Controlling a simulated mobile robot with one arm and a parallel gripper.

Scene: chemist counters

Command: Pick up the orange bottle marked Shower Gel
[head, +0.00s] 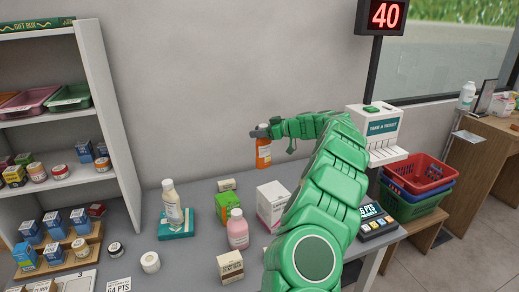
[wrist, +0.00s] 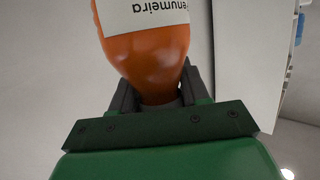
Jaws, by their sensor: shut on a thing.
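An orange bottle (head: 263,154) with a white label hangs upright in the air above the counter in the head view. My gripper (head: 262,132) is shut on its top end. In the wrist view the orange bottle (wrist: 150,55) fills the upper middle, with its narrow end between the two dark fingers of my gripper (wrist: 158,97). Part of its label shows upside down, ending in "enumeira"; the words Shower Gel cannot be read in either view.
Below on the grey counter (head: 205,185) stand a pink bottle (head: 237,229), a white-pink box (head: 272,205), a green box (head: 227,205) and a cream bottle (head: 172,203). A white ticket dispenser (head: 380,130) and stacked baskets (head: 415,185) are at right. Shelves (head: 110,120) stand left.

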